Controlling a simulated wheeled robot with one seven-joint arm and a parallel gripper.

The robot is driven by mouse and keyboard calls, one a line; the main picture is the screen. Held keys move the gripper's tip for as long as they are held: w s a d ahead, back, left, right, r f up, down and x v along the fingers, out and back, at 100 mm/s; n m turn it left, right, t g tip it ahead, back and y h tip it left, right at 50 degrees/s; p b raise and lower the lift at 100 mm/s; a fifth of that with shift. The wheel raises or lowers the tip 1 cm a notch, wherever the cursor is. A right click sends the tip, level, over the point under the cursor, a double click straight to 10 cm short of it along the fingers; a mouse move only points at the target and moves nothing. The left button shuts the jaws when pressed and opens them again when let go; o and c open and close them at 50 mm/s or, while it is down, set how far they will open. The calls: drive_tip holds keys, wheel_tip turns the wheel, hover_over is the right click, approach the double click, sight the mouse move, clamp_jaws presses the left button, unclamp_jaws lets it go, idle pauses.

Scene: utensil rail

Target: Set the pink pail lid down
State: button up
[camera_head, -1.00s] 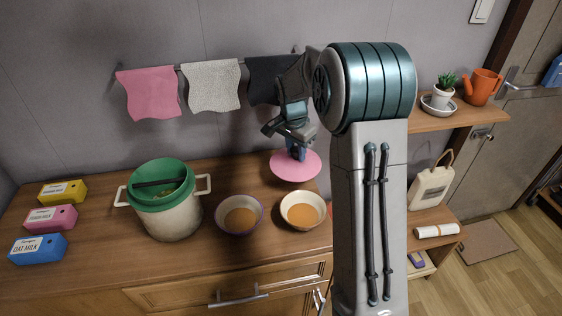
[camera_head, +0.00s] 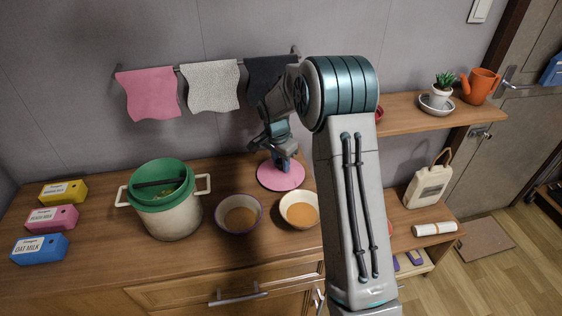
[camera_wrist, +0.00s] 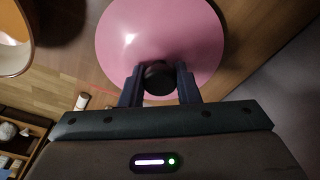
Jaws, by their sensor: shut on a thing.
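The pink pail lid (camera_head: 281,176) is a round disc with a dark knob at its centre. It is at the back of the wooden counter, behind the bowls, low over the wood; I cannot tell whether it touches. My gripper (camera_head: 281,161) is above it, shut on the knob. In the wrist view the lid (camera_wrist: 160,35) fills the upper middle, and the dark knob (camera_wrist: 159,75) sits between the two fingers of my gripper (camera_wrist: 159,84). The pail (camera_head: 168,212) is cream with a green rim, stands at the left and is open on top.
Two bowls with orange-brown contents, one purple-rimmed (camera_head: 239,214) and one cream (camera_head: 299,210), stand in front of the lid. Yellow (camera_head: 63,193), pink (camera_head: 51,218) and blue (camera_head: 39,249) cartons are at the far left. Cloths hang from the rail (camera_head: 208,63) behind. Bare counter lies between pail and lid.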

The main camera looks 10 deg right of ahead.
sight(278, 163)
drive_tip(key=o, duration=1)
drive_tip(key=shift+f, duration=0.1)
wheel_tip(278, 163, up, 12)
drive_tip(key=a, duration=0.1)
drive_tip(key=s+r+n, duration=0.3)
drive_tip(key=s+r, duration=0.1)
drive_tip(key=s, duration=0.4)
drive_tip(key=s+n+t+y, duration=0.1)
drive_tip(key=s+n, duration=0.7)
drive_tip(key=s, duration=1.6)
drive_tip(key=shift+s+d+f+t, duration=0.25)
drive_tip(key=shift+d+t, duration=0.2)
drive_tip(key=shift+t, duration=0.05)
